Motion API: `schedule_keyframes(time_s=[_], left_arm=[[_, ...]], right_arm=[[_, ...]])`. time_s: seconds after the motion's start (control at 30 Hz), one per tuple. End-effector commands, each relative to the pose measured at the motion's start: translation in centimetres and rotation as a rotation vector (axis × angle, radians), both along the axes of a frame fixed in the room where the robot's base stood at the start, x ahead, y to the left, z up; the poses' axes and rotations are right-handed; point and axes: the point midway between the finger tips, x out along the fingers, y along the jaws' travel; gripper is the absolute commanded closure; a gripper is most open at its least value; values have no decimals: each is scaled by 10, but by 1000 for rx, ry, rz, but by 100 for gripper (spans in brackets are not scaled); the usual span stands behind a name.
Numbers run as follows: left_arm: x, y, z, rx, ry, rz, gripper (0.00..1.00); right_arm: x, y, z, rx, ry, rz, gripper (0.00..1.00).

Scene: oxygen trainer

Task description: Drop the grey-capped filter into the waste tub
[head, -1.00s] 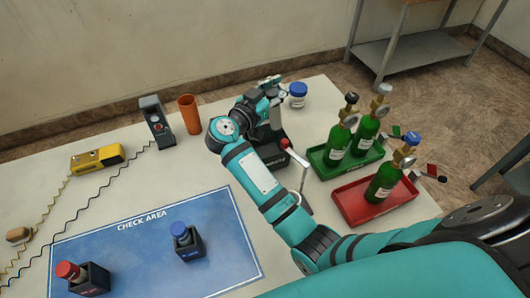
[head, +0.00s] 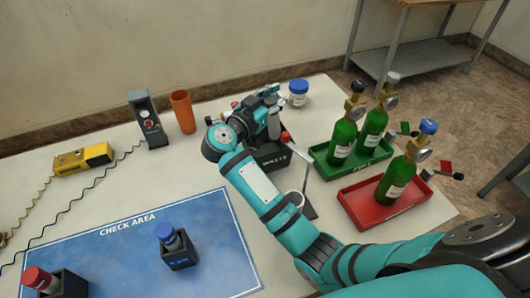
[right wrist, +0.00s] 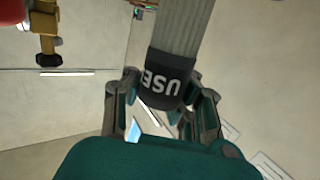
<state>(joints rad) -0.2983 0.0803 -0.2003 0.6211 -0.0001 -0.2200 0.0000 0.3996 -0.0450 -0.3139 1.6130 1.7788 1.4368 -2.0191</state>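My right gripper (head: 266,98) reaches over the far part of the table, between an orange cup and a blue-lidded jar. In the right wrist view its fingers (right wrist: 163,88) flank a ribbed grey cylinder with a black band reading "USE" (right wrist: 170,78), apparently the grey-capped filter. It appears held clear of any holder, though the finger contact is partly hidden. A dark box with a white label (head: 272,158) stands below the wrist, partly covered by my arm. The orange cup (head: 183,112) is open and upright. I cannot tell which container is the waste tub. My left gripper is out of view.
Green (head: 330,170) and red (head: 365,221) trays hold green bottles at right. The blue-lidded jar (head: 298,93) stands behind. A grey-black device (head: 149,120) and yellow device (head: 83,159) are left. The blue check mat (head: 125,250) bears red-capped and blue-capped items in holders.

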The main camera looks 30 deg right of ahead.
Motion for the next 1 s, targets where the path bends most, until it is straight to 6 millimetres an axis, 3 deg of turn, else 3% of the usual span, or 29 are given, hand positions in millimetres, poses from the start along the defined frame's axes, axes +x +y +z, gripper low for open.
schedule_keyframes(time_s=[0.13, 0.2, 0.47, 0.77, 1.0], left_arm=[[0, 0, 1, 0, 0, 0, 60], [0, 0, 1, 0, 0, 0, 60], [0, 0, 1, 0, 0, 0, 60], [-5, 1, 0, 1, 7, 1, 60], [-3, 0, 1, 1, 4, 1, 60]], right_arm=[[0, 0, 1, 0, -1, 0, 100], [0, 0, 1, 0, -1, 0, 86], [0, 0, 1, 0, -1, 0, 54], [0, 0, 3, 1, -2, 0, 54], [0, 1, 40, 4, -6, 0, 54]])
